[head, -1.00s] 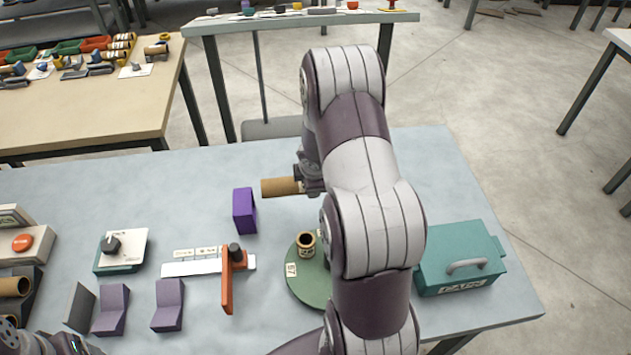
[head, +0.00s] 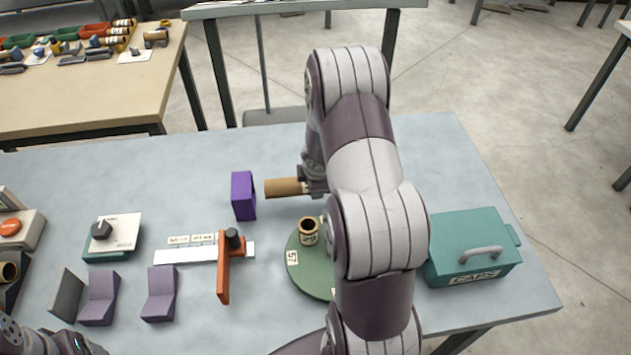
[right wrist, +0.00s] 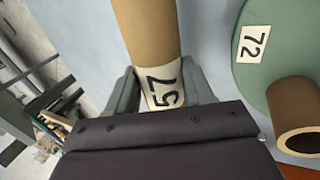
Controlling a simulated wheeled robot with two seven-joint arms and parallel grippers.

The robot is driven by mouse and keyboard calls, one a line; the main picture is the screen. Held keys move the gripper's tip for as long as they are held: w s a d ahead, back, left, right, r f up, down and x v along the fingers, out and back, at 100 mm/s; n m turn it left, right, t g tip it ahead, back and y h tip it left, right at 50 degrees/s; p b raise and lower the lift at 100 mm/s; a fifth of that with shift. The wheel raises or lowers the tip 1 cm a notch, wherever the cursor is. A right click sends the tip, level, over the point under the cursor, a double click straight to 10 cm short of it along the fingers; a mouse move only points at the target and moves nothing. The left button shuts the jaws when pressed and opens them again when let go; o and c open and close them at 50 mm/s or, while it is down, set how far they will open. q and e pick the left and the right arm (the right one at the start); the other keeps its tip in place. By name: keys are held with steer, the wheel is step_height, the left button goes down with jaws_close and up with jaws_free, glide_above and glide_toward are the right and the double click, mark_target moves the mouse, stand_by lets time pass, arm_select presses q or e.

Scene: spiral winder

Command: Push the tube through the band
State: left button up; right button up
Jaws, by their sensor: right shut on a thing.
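A brown cardboard tube (head: 284,187) lies level in my right gripper (head: 312,184), which is shut on its right end. The band's opening is hard to make out from the head view. My left gripper (head: 70,344) is partly in view at the lower left corner, and its fingers cannot be made out.
Purple angled blocks (head: 160,296), a dial box (head: 113,238) and a teal caps box (head: 472,248) stand around. The table behind the band is clear.

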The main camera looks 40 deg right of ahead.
mark_target(274, 195)
steer(key=shift+f+b, duration=1.15)
steer(key=shift+f, duration=0.25)
steer(key=shift+w+a+r, duration=0.2)
steer(key=shift+w+a, duration=0.4)
steer(key=shift+a, duration=0.25)
steer(key=shift+w+a, duration=0.4)
steer(key=shift+a, duration=0.3)
steer(key=shift+w+a, duration=0.4)
steer(key=shift+a, duration=0.25)
steer(key=shift+w+a, duration=0.45)
steer(key=shift+a, duration=0.25)
steer(key=shift+w+a, duration=0.45)
steer(key=shift+a, duration=0.3)
steer(key=shift+w+a, duration=0.45)
steer(key=shift+a, duration=0.25)
steer(key=shift+a+f+b, duration=0.1)
steer(key=shift+a+b, duration=0.05)
steer(key=shift+b, duration=0.2)
steer(key=shift+f+b, duration=0.35)
steer(key=o, duration=1.1)
